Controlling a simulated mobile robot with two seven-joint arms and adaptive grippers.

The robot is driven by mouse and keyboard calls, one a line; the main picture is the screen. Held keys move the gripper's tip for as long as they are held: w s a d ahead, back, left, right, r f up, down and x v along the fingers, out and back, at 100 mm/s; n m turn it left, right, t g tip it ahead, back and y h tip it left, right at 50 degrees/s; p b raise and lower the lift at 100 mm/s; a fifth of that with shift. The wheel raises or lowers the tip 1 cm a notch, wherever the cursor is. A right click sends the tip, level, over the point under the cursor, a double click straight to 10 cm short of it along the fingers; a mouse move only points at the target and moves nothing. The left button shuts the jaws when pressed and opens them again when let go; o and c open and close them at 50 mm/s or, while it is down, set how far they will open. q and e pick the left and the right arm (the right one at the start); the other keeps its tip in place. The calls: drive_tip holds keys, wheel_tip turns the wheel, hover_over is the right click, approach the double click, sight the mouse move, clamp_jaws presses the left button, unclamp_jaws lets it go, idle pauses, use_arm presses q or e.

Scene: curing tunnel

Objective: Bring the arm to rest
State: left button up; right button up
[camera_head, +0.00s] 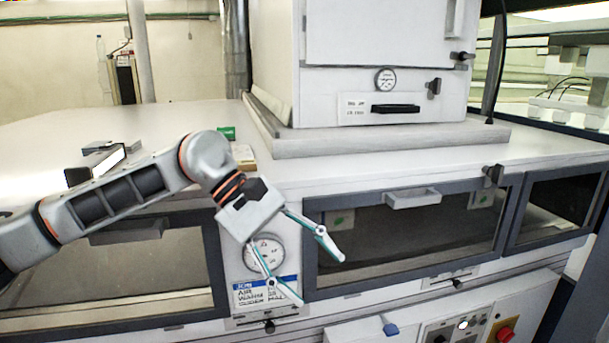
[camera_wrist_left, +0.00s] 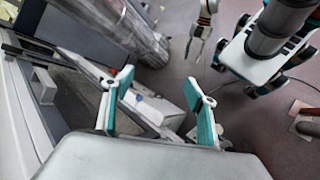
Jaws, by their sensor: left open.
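My left gripper (camera_head: 318,272) is open and empty in the head view. Its arm comes in from the left, and the two fingers spread apart in front of the machine's front face, near a round gauge (camera_head: 265,252) and a blue-and-white label (camera_head: 265,292). In the left wrist view the two teal-edged fingers (camera_wrist_left: 160,112) are apart with nothing between them. The right gripper does not show in the head view. In the left wrist view an orange-banded arm with a small gripper (camera_wrist_left: 197,48) hangs at the top, over the floor.
A white cabinet (camera_head: 350,60) stands on the white bench top (camera_head: 60,135). Dark windows with a handle (camera_head: 412,198) line the front, with a control panel (camera_head: 470,328) and red button (camera_head: 505,334) below. A dark flat item (camera_head: 95,165) lies on the left of the top.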

use_arm(q)
drive_tip(key=s+d+n+g+h, duration=0.2)
drive_tip(key=s+d+n+h, duration=0.3)
drive_tip(key=d+n+h, duration=0.4)
drive_tip(key=w+a+f+n+t, duration=0.5)
drive_tip(key=n+t, duration=0.5)
drive_tip(key=n, duration=0.5)
drive_tip(key=w+a+f+n+t, duration=0.5)
drive_tip(key=n+t, duration=0.4)
drive_tip(key=n, duration=0.5)
drive_tip(key=s+a+f+n+t+y, duration=0.1)
drive_tip(key=s+a+f+n+y, duration=0.1)
drive_tip(key=a+f+n+y, duration=0.5)
drive_tip(key=s+a+f+n+t+y, duration=0.1)
drive_tip(key=a+f+n+y, duration=0.25)
drive_tip(key=f+n, duration=0.65)
drive_tip(key=s+a+f+n+g+y, duration=0.2)
drive_tip(key=s+a+f, duration=0.4)
drive_tip(key=s+f, duration=0.3)
drive_tip(key=s+a+f+n+g+y, duration=0.3)
drive_tip(key=s+f, duration=0.6)
drive_tip(key=f, duration=0.4)
drive_tip(key=a+n+g, duration=0.1)
drive_tip(key=a+n, duration=0.1)
drive_tip(key=n, duration=0.1)
drive_tip(key=shift+s+a+f, duration=0.2)
drive_tip(key=shift+a+f, duration=0.15)
drive_tip(key=shift+f, duration=0.05)
